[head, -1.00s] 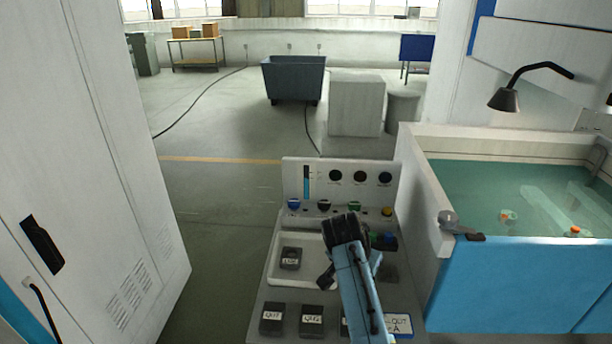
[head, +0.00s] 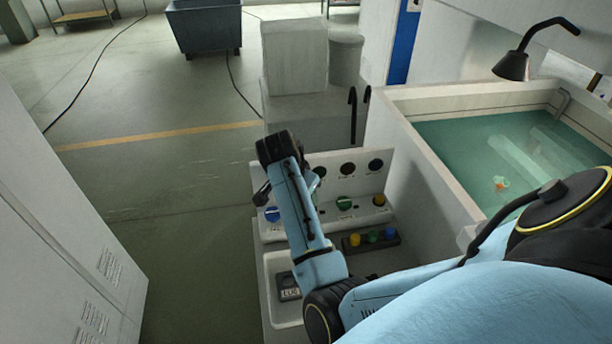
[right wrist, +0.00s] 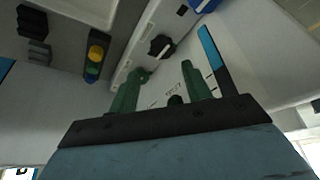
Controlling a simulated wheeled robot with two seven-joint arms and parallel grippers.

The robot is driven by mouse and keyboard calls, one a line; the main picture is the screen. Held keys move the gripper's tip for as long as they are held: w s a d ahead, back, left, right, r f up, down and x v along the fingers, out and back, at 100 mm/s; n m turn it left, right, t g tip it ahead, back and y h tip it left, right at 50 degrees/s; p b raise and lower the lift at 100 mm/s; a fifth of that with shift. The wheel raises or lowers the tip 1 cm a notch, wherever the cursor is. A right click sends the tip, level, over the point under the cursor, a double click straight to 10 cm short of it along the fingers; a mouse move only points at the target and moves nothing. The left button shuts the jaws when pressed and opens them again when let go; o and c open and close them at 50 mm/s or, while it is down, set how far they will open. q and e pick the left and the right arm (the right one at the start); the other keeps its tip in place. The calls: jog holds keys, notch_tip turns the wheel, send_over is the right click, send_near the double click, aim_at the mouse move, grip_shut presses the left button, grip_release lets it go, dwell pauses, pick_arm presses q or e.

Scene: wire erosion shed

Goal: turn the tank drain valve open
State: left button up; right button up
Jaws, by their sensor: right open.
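My right gripper (head: 262,188) is at the left end of the sloped control panel (head: 345,162), above the floor side. In the right wrist view the right gripper (right wrist: 163,70) is open and empty. Its fingers point at the panel face, close to a black knob (right wrist: 160,46) and a blue knob (right wrist: 203,4). Contact cannot be told. My left gripper is not in view.
A lamp (head: 512,65) overhangs the tank. A white cabinet (head: 60,220) stands left; floor between is free.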

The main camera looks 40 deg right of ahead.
jog(key=x, duration=0.7)
jog(key=shift+w+d+f, duration=0.1)
jog(key=shift+w+f, duration=0.05)
jog(key=shift+w, duration=0.05)
jog(key=shift+w+d+f, duration=0.1)
jog(key=shift+f, duration=0.3)
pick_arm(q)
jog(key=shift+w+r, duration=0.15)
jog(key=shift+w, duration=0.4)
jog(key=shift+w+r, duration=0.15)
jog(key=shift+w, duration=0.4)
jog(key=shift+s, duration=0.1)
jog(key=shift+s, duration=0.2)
pick_arm(e)
jog(key=c, duration=0.7)
